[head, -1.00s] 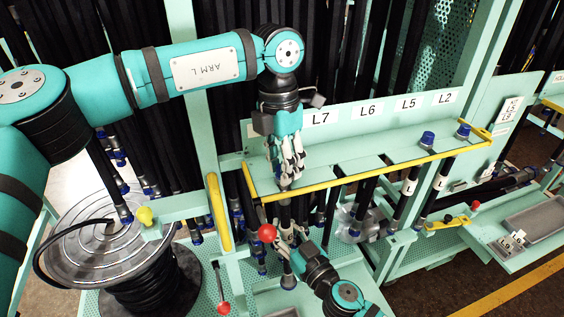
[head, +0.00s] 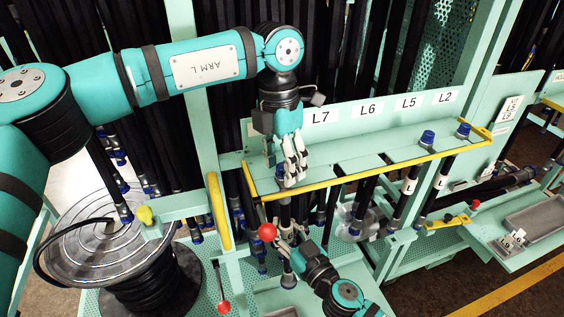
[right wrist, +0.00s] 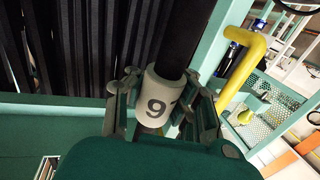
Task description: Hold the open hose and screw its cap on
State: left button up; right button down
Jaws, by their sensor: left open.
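My left gripper (head: 294,182) points down over the yellow-edged rack shelf, left of the L7 label. It is open, and its fingers cover whatever is at the hose end beneath them; no cap is visible there. My right gripper (head: 287,236) is below the shelf at a black hose (head: 285,212). In the right wrist view its fingers (right wrist: 162,100) flank the hose's pale sleeve (right wrist: 160,98), marked with a 9 and a partly hidden character, and appear shut on it.
The shelf (head: 350,178) carries labels L7, L6, L5 and L2. Blue-capped hoses (head: 427,138) stand at its right. A red ball knob (head: 267,232) is close beside my right gripper. A hose reel (head: 110,245) stands at left, a grey tray (head: 540,218) at right.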

pick_arm(q)
notch_tip(320, 180, up, 12)
jog(key=shift+w+a, duration=0.3)
jog(key=shift+w, duration=0.15)
